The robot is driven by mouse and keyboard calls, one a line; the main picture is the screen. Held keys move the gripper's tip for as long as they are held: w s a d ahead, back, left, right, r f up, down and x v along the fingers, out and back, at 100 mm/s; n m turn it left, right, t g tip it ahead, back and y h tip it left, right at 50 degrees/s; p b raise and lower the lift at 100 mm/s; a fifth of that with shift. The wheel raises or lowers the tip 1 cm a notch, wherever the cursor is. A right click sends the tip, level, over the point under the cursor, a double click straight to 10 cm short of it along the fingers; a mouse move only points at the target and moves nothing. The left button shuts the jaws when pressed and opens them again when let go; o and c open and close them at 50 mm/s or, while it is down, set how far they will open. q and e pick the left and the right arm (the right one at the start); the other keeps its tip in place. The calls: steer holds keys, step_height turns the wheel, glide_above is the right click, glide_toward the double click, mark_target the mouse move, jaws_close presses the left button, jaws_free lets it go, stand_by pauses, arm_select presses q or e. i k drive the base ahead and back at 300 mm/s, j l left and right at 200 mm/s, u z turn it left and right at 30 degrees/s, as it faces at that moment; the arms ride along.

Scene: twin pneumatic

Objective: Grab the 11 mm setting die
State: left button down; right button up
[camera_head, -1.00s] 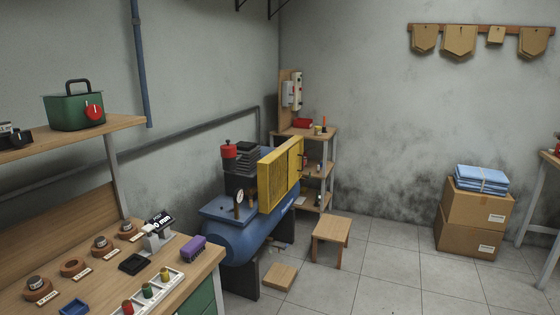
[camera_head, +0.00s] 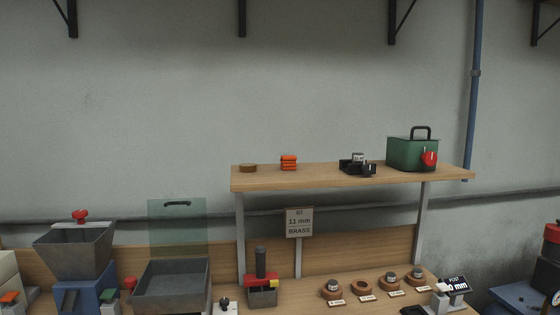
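Several round brown holders stand in a row on the workbench at the lower right, each with a small label too small to read. Grey metal dies sit in the left holder (camera_head: 332,290), the third holder (camera_head: 390,281) and the right holder (camera_head: 416,276). The second holder (camera_head: 363,288) looks empty. A small grey cylinder (camera_head: 358,157) with a marking sits on a black device on the shelf. I cannot tell which piece is the 11 mm setting die. A sign (camera_head: 299,222) reads "11 mm BRASS". Neither gripper is in view.
The shelf (camera_head: 300,179) above the bench holds a green case (camera_head: 412,154), an orange stack (camera_head: 289,162) and a brown disc (camera_head: 248,168). A grey hopper (camera_head: 75,250), a grey tray (camera_head: 172,285) and a red-and-black tool (camera_head: 261,288) stand to the left. A post display (camera_head: 457,285) stands right.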

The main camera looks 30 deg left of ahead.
mark_target(356, 158)
steer(key=u, duration=0.35)
steer(key=i+l+u, duration=0.25)
steer(key=l, duration=0.3)
steer(key=i+l+u, duration=0.1)
steer(key=l, duration=0.2)
